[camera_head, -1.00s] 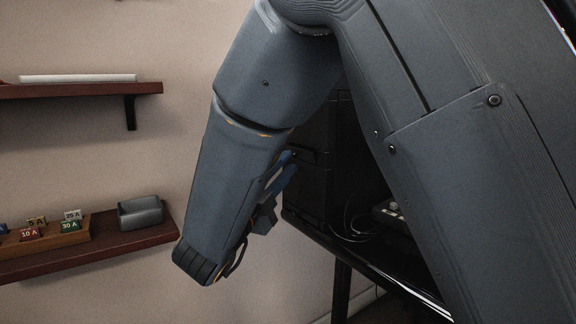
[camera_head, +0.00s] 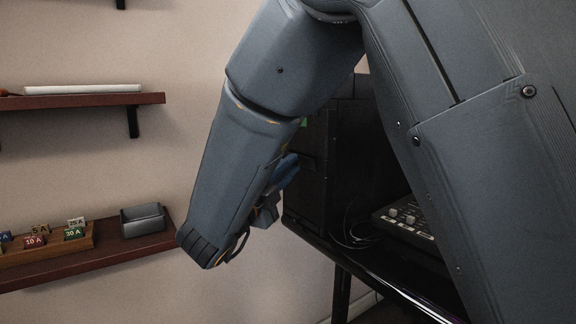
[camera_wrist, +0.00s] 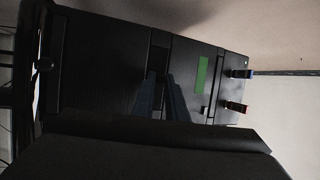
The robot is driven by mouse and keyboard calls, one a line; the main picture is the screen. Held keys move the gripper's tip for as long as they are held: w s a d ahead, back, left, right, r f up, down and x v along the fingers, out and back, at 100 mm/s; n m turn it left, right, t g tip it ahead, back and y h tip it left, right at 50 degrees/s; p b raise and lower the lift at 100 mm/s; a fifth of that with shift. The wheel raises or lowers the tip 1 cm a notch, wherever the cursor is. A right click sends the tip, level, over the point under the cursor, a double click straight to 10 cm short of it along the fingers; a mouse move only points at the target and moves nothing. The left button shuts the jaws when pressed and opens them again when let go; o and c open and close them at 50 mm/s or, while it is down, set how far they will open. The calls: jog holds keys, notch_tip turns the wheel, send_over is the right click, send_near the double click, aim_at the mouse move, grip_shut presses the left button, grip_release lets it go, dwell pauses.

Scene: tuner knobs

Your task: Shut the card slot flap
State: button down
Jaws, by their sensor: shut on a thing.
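My gripper (camera_wrist: 160,84) reaches up from the bottom of the wrist view to the front of a black cabinet (camera_wrist: 100,75). Its two blue-grey fingers are close together, on a dark strip in the cabinet front. This strip looks like the card slot flap (camera_wrist: 158,58). The fingers seem shut on its near part, which they largely hide. How far the flap stands open cannot be told. In the head view my gripper (camera_head: 294,160) is at the left side of the black cabinet (camera_head: 345,150), partly behind my forearm.
In the head view, a wall shelf (camera_head: 110,252) at left holds a grey bin (camera_head: 143,219) and labelled fuses. A console (camera_head: 405,218) stands right of the cabinet.

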jog(key=g+p, duration=0.1)
jog(key=p, duration=0.1)
jog(key=r+m+g+y+p, duration=0.1)
jog(key=shift+w+d+r+g+p, duration=0.1)
jog(key=shift+d+r+g+p, duration=0.1)
jog(key=shift+g+p, duration=0.15)
jog(key=shift+f, duration=0.1)
jog(key=c, duration=2)
grip_release()
jog(key=shift+c, duration=0.2)
jog(key=v, duration=0.7)
jog(key=shift+s+p, duration=0.4)
jog(key=shift+p, duration=0.05)
jog(key=shift+w+a+y, duration=0.1)
jog(key=shift+a+y, duration=0.05)
jog(key=shift+y, duration=0.25)
